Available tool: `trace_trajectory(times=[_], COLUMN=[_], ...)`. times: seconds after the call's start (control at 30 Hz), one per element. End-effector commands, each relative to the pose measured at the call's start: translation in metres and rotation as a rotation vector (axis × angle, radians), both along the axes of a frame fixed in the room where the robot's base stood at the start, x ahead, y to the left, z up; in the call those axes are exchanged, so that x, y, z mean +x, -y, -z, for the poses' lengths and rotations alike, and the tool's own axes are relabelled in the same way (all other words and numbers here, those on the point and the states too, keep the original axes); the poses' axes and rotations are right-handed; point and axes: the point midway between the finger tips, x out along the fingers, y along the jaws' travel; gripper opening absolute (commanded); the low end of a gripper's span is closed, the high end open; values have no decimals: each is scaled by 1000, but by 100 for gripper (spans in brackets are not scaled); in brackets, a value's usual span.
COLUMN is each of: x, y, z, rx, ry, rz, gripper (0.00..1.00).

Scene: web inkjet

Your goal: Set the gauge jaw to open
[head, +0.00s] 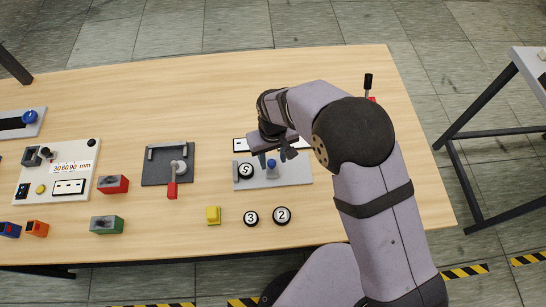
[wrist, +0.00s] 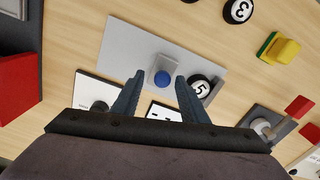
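A grey plate (head: 300,175) lies on the table under my gripper and carries a light block with a blue knob (head: 271,165). The plate (wrist: 135,50) and the blue knob (wrist: 162,78) also show in the wrist view. I cannot tell for sure that this is the gauge jaw; no label says so. A black-and-white disc marked 5 (head: 245,171) sits at the plate's left side. My gripper (wrist: 160,82) is open and empty, its two fingers apart with the blue knob seen between their tips. Whether they are level with the knob is unclear.
Left stands a white panel (head: 85,155) marked 30 60 90 mm, and a dark fixture (head: 150,174) with a red handle (head: 172,190). Discs 3 (head: 251,218) and 2 (head: 282,215) and a yellow block (head: 213,215) lie in front. Red (head: 113,185) and green (head: 107,225) blocks are further left.

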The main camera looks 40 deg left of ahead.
Motion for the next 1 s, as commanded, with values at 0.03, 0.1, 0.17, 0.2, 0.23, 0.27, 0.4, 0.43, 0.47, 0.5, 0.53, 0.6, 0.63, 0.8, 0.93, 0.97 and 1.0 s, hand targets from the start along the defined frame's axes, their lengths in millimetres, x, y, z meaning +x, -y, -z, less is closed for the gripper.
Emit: trace_trajectory(times=[0.03,0.1,0.17,0.2,0.23,0.27,0.4,0.43,0.47,0.5,0.53,0.6,0.63,0.8,0.93,0.97,1.0], x=[0,0,0,1,1,1,1,1,1,1,1,1,1,1,1,1,1], y=[-1,-1,-1,-1,-1,-1,-1,0,-1,0,0,0,0,1,1,1,1], z=[-2,-7,-13,-17,-21,-25,-45,-48,-52,-57,-60,-65,-67,-72,-72,-72,-72], rx=[2,3,3,3,4,3,4,3,4,3,3,2,2,1,0,0,0], ry=[1,1,2,2,2,2,2,2,2,2,2,1,1,0,0,0,0], rz=[0,0,0,0,0,0,0,0,0,0,0,0,0,0,0,0,0], gripper=[40,40,40,40,40,40,40,40,40,40,40,40,40,40,40,40,40])
